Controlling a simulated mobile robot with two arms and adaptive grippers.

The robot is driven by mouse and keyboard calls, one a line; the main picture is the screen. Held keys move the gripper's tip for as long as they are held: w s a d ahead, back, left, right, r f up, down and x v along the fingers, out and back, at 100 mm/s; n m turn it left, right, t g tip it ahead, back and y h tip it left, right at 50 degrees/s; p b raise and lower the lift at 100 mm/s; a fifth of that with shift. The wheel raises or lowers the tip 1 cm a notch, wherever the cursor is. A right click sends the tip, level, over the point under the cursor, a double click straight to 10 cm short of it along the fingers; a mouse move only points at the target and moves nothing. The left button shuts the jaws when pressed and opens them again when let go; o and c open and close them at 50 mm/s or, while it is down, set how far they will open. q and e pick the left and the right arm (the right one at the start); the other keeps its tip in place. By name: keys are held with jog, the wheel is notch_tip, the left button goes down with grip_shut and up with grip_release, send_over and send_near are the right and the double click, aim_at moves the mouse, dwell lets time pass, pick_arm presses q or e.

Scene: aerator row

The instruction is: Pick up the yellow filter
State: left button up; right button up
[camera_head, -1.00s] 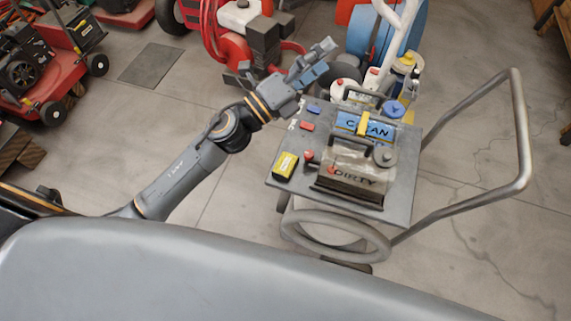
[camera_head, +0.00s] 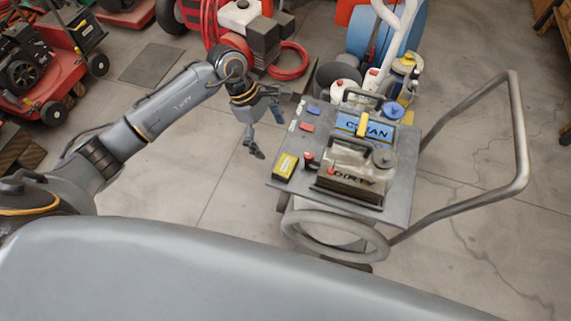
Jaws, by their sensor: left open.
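The yellow filter (camera_head: 286,166) appears to be the small yellow block with dark sides lying at the front left corner of the grey cart top (camera_head: 400,185). My left gripper (camera_head: 267,135) is open and empty, its fingers pointing down. In the picture it is just off the cart's left edge, up and to the left of the yellow block and apart from it. My right gripper is not in view.
A tank marked DIRTY (camera_head: 350,175) and a blue-labelled CLEAN tank (camera_head: 378,130) stand on the cart, right of the block. Small red (camera_head: 307,127) and blue (camera_head: 313,109) pieces lie behind it. A tubular handle (camera_head: 522,130) extends right. Floor left of the cart is clear.

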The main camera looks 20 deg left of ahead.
pick_arm(q)
send_over(285, 165)
jog(key=a, duration=0.2)
jog(key=f, duration=0.2)
jog(key=w+f, duration=0.1)
jog(key=f, duration=0.1)
jog(key=shift+a+f, duration=0.1)
jog(key=shift+a, duration=0.1)
jog(key=x, duration=0.1)
jog(key=p+x, duration=0.1)
jog(key=x, duration=0.1)
jog(key=p+x, duration=0.1)
jog(key=x, duration=0.1)
jog(key=shift+s, duration=0.25)
jog(key=shift+f, duration=0.15)
jog(key=c, duration=1.1)
